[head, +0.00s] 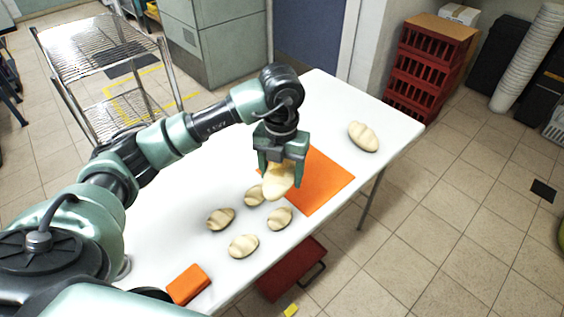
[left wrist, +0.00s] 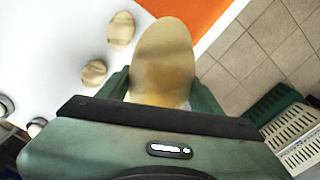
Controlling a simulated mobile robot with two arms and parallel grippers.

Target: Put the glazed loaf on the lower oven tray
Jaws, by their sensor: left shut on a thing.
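My left gripper (head: 281,174) is shut on a loaf (head: 278,186), pale in the head view, above the orange mat's left edge. In the left wrist view this loaf (left wrist: 163,60) looks tan and smooth, between the fingers. Another large, scored loaf (head: 363,136) lies at the table's right end. Several smaller scored loaves (head: 243,246) lie on the table left of and below the gripper. A two-level wire rack (head: 95,45) stands at upper left, with a lower shelf (head: 125,108); I cannot tell whether this is the oven tray. My right gripper is out of view.
The white table (head: 320,100) carries an orange mat (head: 318,180) and an orange block (head: 188,284). A red bin (head: 290,272) stands by its front edge. Red crates (head: 425,70) stand at upper right. Tiled floor is open at right.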

